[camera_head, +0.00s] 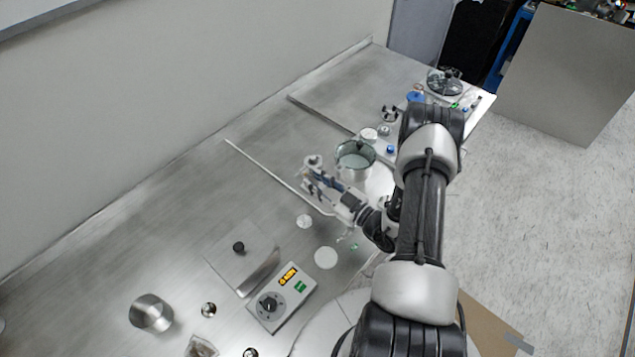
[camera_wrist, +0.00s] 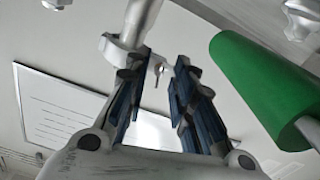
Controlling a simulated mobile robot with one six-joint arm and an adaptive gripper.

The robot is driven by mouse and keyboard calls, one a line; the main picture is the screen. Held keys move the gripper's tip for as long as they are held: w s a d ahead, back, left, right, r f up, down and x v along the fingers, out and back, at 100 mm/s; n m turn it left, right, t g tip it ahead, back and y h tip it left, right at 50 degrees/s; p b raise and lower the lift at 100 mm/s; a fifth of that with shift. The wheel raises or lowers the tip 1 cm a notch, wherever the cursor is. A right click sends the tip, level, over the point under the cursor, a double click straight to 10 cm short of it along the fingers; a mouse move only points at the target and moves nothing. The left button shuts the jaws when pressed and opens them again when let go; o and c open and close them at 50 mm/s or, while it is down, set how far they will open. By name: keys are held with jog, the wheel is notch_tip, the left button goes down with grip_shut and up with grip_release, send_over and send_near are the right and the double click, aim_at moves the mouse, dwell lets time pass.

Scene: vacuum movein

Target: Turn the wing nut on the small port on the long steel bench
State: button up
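A small steel port with a clamp ring (camera_wrist: 118,50) around its tube shows at the top of the wrist view. A small wing nut (camera_wrist: 160,70) sits at the right side of the clamp. My gripper (camera_wrist: 164,62) has its two blue-padded fingers apart, with the wing nut in the gap near the fingertips. I cannot tell whether either finger touches it. In the head view my gripper (camera_head: 308,183) is over the long steel bench (camera_head: 190,180), right by a small steel fitting (camera_head: 313,161); the wing nut is too small to make out there.
A glass-lidded pot (camera_head: 354,163) stands just right of my gripper. A control box with a dial (camera_head: 281,298), a square plate with a black knob (camera_head: 240,258) and a steel cup (camera_head: 151,313) are nearer. A green cylinder (camera_wrist: 262,85) is close right of the fingers.

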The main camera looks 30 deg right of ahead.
jog(key=v, duration=1.2)
jog(key=shift+c, duration=0.5)
